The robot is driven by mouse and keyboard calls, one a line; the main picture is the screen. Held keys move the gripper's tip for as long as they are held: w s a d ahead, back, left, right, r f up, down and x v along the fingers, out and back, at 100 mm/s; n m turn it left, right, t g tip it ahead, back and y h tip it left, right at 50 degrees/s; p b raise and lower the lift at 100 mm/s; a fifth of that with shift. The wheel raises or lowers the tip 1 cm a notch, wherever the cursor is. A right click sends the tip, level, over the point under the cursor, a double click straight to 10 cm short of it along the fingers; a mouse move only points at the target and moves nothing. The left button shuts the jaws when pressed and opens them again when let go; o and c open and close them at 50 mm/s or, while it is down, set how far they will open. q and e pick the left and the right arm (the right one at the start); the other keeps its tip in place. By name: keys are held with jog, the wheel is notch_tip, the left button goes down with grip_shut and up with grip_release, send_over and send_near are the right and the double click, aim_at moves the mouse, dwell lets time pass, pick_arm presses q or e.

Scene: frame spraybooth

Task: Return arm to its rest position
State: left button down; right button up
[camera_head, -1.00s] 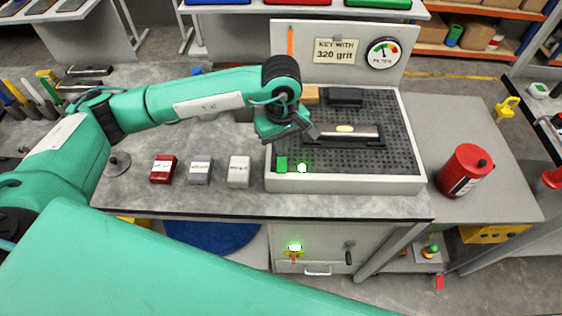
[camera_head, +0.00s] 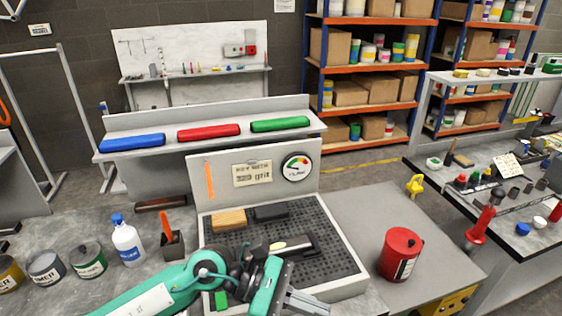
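My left arm comes in from the bottom left with its green links. Its gripper (camera_head: 303,303) is over the front part of the perforated bed of the grey booth tray (camera_head: 345,285), close to the bottom edge of the picture. Its metal fingers point right. I cannot make out whether they are apart or together, and I see no object clearly held. My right gripper is not in view.
A wooden block (camera_head: 229,220) and a black block (camera_head: 271,213) lie at the bed's back. A red canister (camera_head: 400,254) stands to the right. A white bottle (camera_head: 127,241), an orange-handled tool in a dark cup (camera_head: 172,243) and paint tins (camera_head: 88,261) stand left.

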pick_arm(q)
notch_tip(320, 180, up, 7)
jog(key=n+t+h, duration=0.2)
jog(key=n+h, duration=0.4)
jog(key=w+a+r+n+t+y, duration=0.15)
jog(key=w+a+n+t, duration=0.25)
jog(key=n+t, duration=0.55)
jog(key=w+a+r+n+t+y, duration=0.15)
jog(key=w+a+n+t, duration=0.25)
jog(key=n+t, duration=0.6)
jog(key=w+a+f+n+g+y, duration=0.1)
jog(key=a+f+n+g+y, duration=0.1)
jog(key=a+f+n+y, duration=1.7)
jog(key=s+a+f+n+g+h, duration=0.1)
jog(key=s+f+n+g, duration=0.55)
jog(key=s, duration=0.35)
jog(key=s+f+n+g+h, duration=0.1)
jog(key=s+f+n+g, duration=0.45)
jog(key=s+f, duration=0.4)
notch_tip(320, 180, down, 27)
jog(key=s+g, duration=0.2)
jog(key=s+a+f, duration=0.2)
jog(key=s+f, duration=0.7)
jog(key=f, duration=0.1)
jog(key=s+a+f+m, duration=0.1)
jog(key=s+f, duration=0.9)
jog(key=f, duration=0.1)
jog(key=shift+a+g, duration=0.4)
jog(key=shift+g, duration=0.05)
